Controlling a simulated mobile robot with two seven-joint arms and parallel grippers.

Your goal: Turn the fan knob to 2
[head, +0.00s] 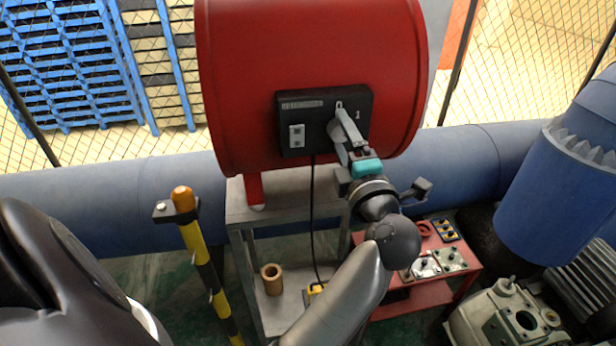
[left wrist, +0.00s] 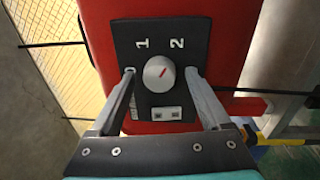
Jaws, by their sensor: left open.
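The red fan housing (head: 300,50) carries a black control panel (head: 315,125), which also shows in the left wrist view (left wrist: 125,50). The round white-grey knob (left wrist: 155,75) is on the panel, below the marks 1 (left wrist: 141,43) and 2 (left wrist: 177,43). Its red line slants up and right, roughly towards the 2. My left gripper (left wrist: 159,80) is open, with one finger on each side of the knob and gaps between. In the head view my left gripper (head: 345,126) is at the panel and hides most of the knob. My right gripper is not in view.
The fan stands on a grey metal frame (head: 238,215). A yellow-black post (head: 207,275) stands to its left. A red cart (head: 398,303) with control boxes is at lower right. A large blue pipe (head: 110,195) runs behind. A black cable (head: 312,200) hangs below the panel.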

